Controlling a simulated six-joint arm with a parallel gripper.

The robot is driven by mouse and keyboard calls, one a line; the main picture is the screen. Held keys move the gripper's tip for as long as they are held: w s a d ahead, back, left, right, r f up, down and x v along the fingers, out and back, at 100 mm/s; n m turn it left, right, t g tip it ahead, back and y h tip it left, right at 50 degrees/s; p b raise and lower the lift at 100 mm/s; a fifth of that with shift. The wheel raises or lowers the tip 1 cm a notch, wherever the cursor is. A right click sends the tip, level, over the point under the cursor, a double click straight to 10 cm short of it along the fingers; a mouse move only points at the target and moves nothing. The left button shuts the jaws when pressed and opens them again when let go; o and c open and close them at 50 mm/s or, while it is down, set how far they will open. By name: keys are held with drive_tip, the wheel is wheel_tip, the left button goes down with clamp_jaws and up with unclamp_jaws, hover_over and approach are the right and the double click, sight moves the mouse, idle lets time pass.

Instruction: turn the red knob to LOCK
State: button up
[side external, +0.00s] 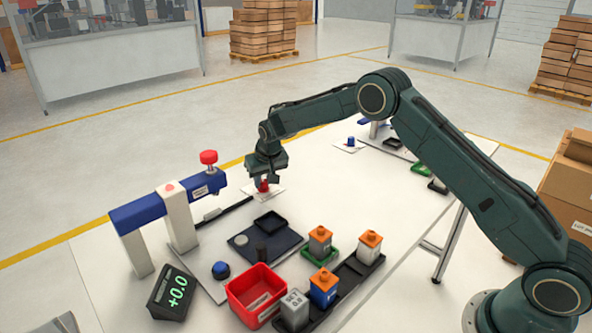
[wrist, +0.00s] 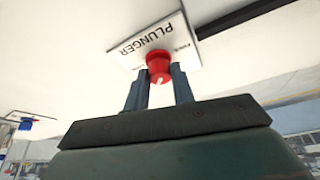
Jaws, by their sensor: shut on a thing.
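A red knob (side external: 263,187) stands on a white plate (side external: 277,192) on the table in the side view. In the wrist view the red knob (wrist: 158,64) has a pale mark on its lower edge, and the plate (wrist: 130,62) reads PLUNGER, with smaller print too small to read surely. My gripper (side external: 264,179) points down over the knob. In the wrist view my gripper (wrist: 160,73) has one finger on each side of the knob and is shut on it. The fingers hide part of the knob's sides.
A blue beam (side external: 150,211) on white posts carries another red knob (side external: 208,157) to the left. A black bar (side external: 225,211) lies beside the plate. A red bin (side external: 255,292), a dark tray (side external: 268,244) and orange-topped blocks (side external: 323,286) stand nearer. Table right of the plate is clear.

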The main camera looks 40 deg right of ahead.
drive_tip(key=o, duration=1)
drive_tip(key=shift+r, duration=0.1)
drive_tip(key=shift+v, duration=6.85)
drive_tip(key=shift+s, duration=0.15)
